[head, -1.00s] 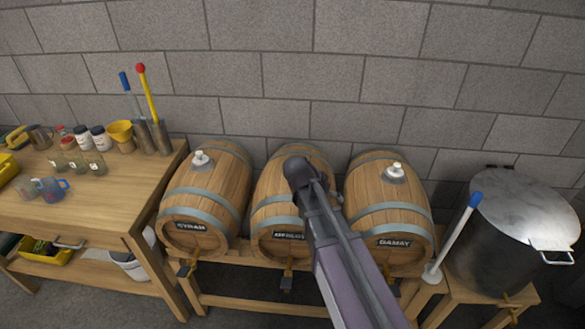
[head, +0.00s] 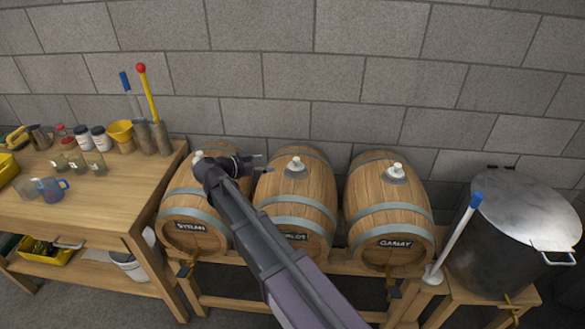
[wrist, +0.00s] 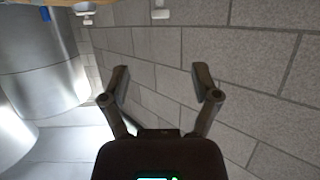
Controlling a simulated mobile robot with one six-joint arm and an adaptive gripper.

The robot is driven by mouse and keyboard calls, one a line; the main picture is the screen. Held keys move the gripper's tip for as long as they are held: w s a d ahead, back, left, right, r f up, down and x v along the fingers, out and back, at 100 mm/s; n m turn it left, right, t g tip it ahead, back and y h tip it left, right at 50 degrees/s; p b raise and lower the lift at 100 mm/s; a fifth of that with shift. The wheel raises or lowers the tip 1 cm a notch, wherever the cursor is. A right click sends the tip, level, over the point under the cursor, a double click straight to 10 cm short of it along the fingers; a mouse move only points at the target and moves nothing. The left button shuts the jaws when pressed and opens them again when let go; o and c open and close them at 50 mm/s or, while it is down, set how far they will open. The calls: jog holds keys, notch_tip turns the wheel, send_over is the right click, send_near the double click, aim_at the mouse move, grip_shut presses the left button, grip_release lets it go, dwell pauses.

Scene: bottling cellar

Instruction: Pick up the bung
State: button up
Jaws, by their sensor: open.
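Three white bungs sit upright on the barrel tops. The middle bung (head: 296,162) is on the centre barrel. The right bung (head: 397,168) is on the barrel labelled Gamay, and the left bung (head: 198,156) shows partly behind my arm on the Syrah barrel. My gripper (head: 263,162) points right, between the left and centre barrels, short of the middle bung. It is open and empty. In the wrist view, its fingers (wrist: 162,80) are spread with only wall between them. Two white pieces show at that view's top edge, likely bungs.
The Syrah barrel (head: 190,222), centre barrel (head: 300,190) and Gamay barrel (head: 385,205) stand on a wooden rack before a block wall (head: 300,75). A bench (head: 110,190) with cups and jars is left; a lidded steel pot (head: 500,245) and blue-tipped rod (head: 455,235) are right.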

aim_at(294, 159)
jog(key=b+x, duration=0.2)
jog(key=x, duration=0.5)
jog(key=shift+f+b, duration=0.15)
jog(key=shift+b, duration=0.15)
jog(key=shift+x, duration=0.85)
jog(key=shift+b+x, duration=1)
jog(key=shift+x, duration=0.85)
jog(key=shift+w+d+f, duration=0.25)
jog(key=shift+w+d, duration=0.2)
jog(key=shift+w, duration=0.05)
